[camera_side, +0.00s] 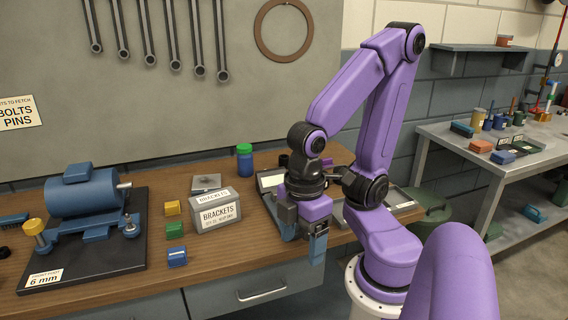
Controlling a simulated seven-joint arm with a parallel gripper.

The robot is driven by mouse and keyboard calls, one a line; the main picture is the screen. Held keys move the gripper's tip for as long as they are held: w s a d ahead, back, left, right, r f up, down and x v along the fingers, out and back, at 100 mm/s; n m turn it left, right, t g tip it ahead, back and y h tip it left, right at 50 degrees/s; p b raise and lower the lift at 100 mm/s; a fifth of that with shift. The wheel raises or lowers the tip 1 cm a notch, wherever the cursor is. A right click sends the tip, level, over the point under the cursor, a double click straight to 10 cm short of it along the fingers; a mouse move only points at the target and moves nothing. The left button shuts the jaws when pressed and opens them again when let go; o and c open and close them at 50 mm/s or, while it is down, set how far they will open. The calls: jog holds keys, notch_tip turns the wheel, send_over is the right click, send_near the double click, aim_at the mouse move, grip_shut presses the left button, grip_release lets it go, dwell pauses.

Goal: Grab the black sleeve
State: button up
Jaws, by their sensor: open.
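My gripper (301,238) points down over the front part of the bench, right of the brackets box. Its jaws are open, with the two blue-grey fingers apart, and I see nothing held between them. A small black cylindrical piece (283,160) stands at the back of the bench, behind the gripper and partly near the arm; it may be the black sleeve, but it is too small to be sure. Another small black round piece (4,252) lies at the far left edge of the picture. The space directly behind my gripper is hidden.
A grey box labelled brackets (216,213) stands left of my gripper. A blue motor (85,193) sits on a black plate, with yellow, green and blue blocks (176,257) beside it.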

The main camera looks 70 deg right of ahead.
jog(key=w+d+f+m+g+y, duration=0.2)
jog(key=w+m+y, duration=0.5)
jog(key=w+m, duration=1)
jog(key=w+d+f+m+t+y, duration=0.2)
jog(key=w+d+m+t, duration=0.6)
jog(key=d+m, duration=0.5)
jog(key=m+t+h, duration=0.7)
jog(key=m+h, duration=0.7)
jog(key=m, duration=0.8)
send_near(284, 159)
jog(key=s, duration=0.1)
jog(key=s+r, duration=0.1)
jog(key=s, duration=0.3)
jog(key=shift+s+a+r, duration=0.1)
jog(key=shift+r, duration=0.3)
jog(key=shift+d+f, duration=0.2)
jog(key=x, duration=1.7)
jog(key=shift+a+f, duration=0.1)
jog(key=shift+a, duration=0.1)
